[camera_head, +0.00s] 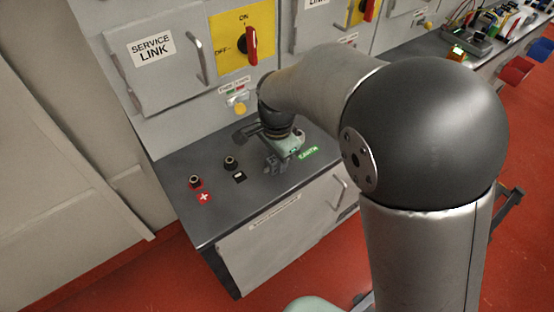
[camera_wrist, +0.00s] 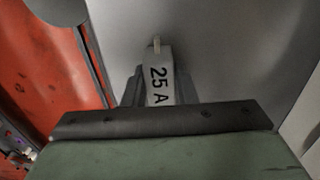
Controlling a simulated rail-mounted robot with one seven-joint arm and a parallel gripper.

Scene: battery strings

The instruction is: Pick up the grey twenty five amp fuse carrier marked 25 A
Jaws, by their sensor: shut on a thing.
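The grey fuse carrier (camera_wrist: 158,72) shows in the wrist view with its light face marked 25 A in black, the text running sideways. My gripper (camera_wrist: 152,92) is shut on it. Its dark bar and green body fill the bottom of that view and hide the carrier's lower end. In the head view my gripper (camera_head: 273,166) is above the right part of the dark bench top (camera_head: 218,222). The carrier cannot be made out clearly there. I cannot tell whether it touches the bench.
Two terminals stand on the bench: a red one (camera_head: 195,182) and a black one (camera_head: 231,163). A green label (camera_head: 309,152) lies right of my gripper. Behind are a SERVICE LINK door (camera_head: 150,75) and a red rotary switch (camera_head: 252,45) on a yellow plate. My arm hides the right side.

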